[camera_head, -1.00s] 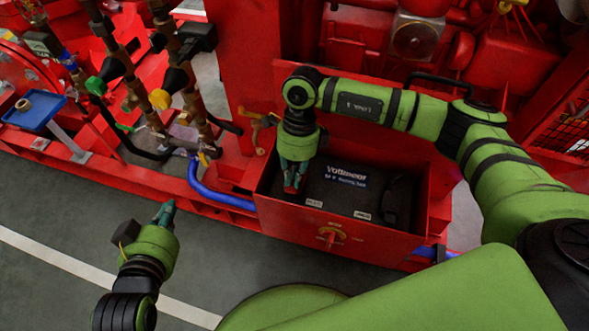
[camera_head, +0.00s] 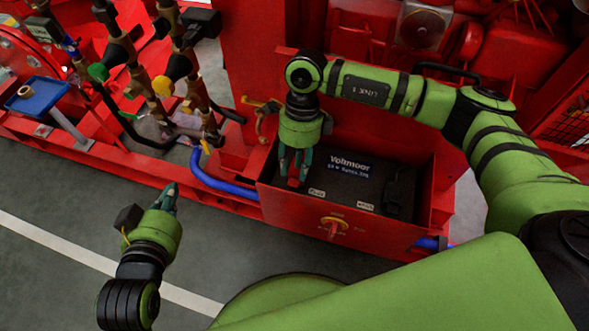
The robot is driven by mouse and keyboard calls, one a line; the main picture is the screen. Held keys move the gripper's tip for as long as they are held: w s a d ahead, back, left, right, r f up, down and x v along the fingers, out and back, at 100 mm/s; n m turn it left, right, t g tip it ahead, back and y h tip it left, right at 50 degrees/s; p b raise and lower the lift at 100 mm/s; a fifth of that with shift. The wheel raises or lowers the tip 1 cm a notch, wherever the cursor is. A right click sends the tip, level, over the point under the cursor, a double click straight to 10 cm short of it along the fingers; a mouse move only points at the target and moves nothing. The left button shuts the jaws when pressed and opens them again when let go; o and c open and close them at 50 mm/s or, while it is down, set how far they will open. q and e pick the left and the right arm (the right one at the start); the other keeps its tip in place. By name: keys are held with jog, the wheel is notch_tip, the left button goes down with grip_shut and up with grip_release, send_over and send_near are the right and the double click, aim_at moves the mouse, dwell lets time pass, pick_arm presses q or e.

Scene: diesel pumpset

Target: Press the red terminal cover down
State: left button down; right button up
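The red terminal cover (camera_head: 293,183) shows as a small red patch at the left end of the black battery (camera_head: 345,180), which sits in an open red box. My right gripper (camera_head: 295,178) points down into the box, with its teal fingers right at the cover. The fingers partly hide the cover, so I cannot tell whether it is raised or flat, or whether they touch or grip it. My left gripper (camera_head: 168,195) is over the grey floor at the left, away from the battery, with nothing visible in it.
The red box wall (camera_head: 275,200) stands around the battery, with a red and yellow rotary switch (camera_head: 333,228) on its front. A blue hose (camera_head: 215,183) runs left of it. Pipes with valve handles and a blue tray (camera_head: 37,97) are further left. The floor in front is clear.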

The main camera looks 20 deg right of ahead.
jog(key=v, duration=0.9)
jog(key=shift+r, duration=0.3)
jog(key=shift+s, duration=0.1)
